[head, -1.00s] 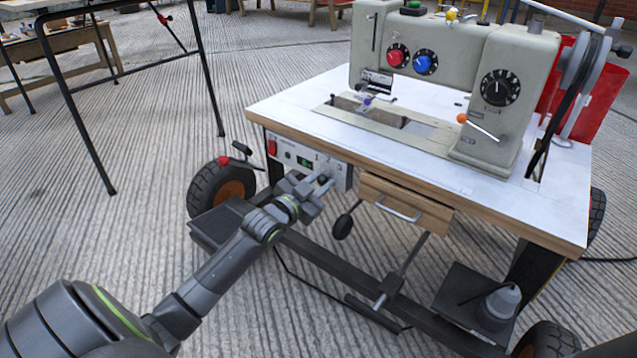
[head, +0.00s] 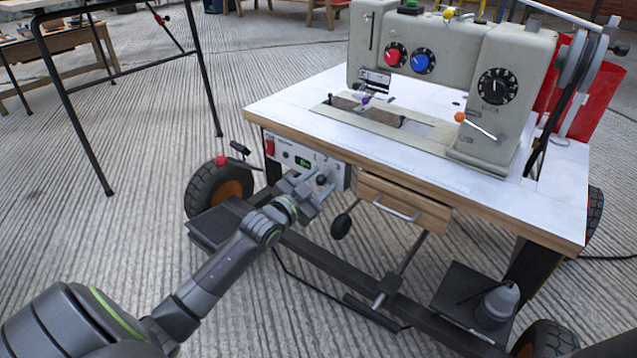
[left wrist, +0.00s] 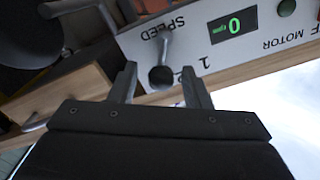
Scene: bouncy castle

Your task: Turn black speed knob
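The black speed knob (head: 322,180) is on the white control panel (head: 283,156) under the sewing table's front edge. My left gripper (head: 318,183) is at the panel. Its fingers (left wrist: 159,72) are spread on either side of the knob, with a gap on both sides. How deep the fingertips reach around it is unclear. The green display (left wrist: 233,26) reads 0. My right gripper is not in view.
The sewing machine (head: 440,70) stands on the white tabletop (head: 290,108). A wheel (head: 218,187) and black platform (head: 215,232) lie below.

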